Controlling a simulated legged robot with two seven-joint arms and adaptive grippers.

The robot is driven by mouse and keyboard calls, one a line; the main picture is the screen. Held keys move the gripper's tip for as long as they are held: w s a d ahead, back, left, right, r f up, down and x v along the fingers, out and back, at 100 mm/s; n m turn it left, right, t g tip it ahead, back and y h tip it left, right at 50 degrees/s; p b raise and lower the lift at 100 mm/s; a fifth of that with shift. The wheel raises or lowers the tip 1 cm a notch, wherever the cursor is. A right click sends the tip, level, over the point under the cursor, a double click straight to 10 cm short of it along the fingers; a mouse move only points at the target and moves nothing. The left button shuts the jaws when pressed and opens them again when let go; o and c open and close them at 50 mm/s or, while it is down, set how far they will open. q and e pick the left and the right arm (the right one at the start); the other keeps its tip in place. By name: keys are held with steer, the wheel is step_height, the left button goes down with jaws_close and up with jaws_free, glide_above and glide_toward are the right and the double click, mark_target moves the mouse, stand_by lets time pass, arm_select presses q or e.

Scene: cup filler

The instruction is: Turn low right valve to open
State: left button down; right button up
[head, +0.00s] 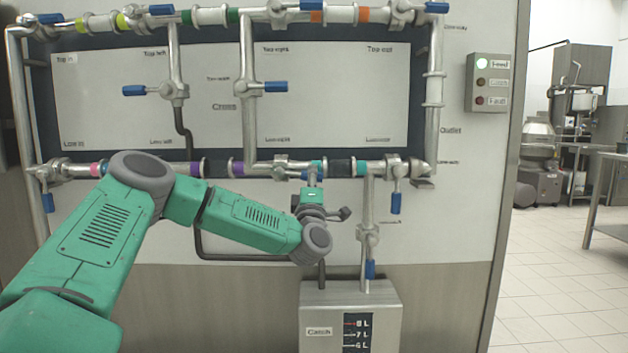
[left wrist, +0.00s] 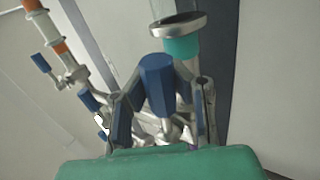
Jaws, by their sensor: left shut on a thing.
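The low right valve (head: 282,163) sits on the lower horizontal pipe, under the right half of the white panel. Its blue handle (head: 303,174) points to the right, toward my left gripper. My left gripper (head: 311,176) reaches up to this handle from below and partly hides it. In the left wrist view, the blue handle (left wrist: 157,83) stands between the two fingers of my left gripper (left wrist: 158,95), which is shut on it. My right gripper is not in view.
Other blue-handled valves stand nearby on the pipes, one at the lower right corner (head: 396,203) and one on the vertical pipe (head: 370,269) above the metal level box (head: 340,295). A small indicator box (head: 490,82) shows a lit green light. Open floor lies at right.

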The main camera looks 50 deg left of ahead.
arm_select(q)
steer(key=shift+s, duration=0.1)
stand_by(0.5)
steer(key=c, duration=1.9)
jaws_free()
steer(key=o, duration=0.6)
steer(key=shift+s+r+y, duration=0.1)
steer(key=shift+s+y, duration=0.15)
steer(key=shift+y, duration=0.05)
steer(key=shift+s+r, duration=0.2)
steer(key=shift+w+d+f, duration=0.1)
steer(key=shift+w+f, duration=0.1)
steer(key=shift+w, duration=0.05)
steer(key=v, duration=1.2)
steer(key=shift+c, duration=0.5)
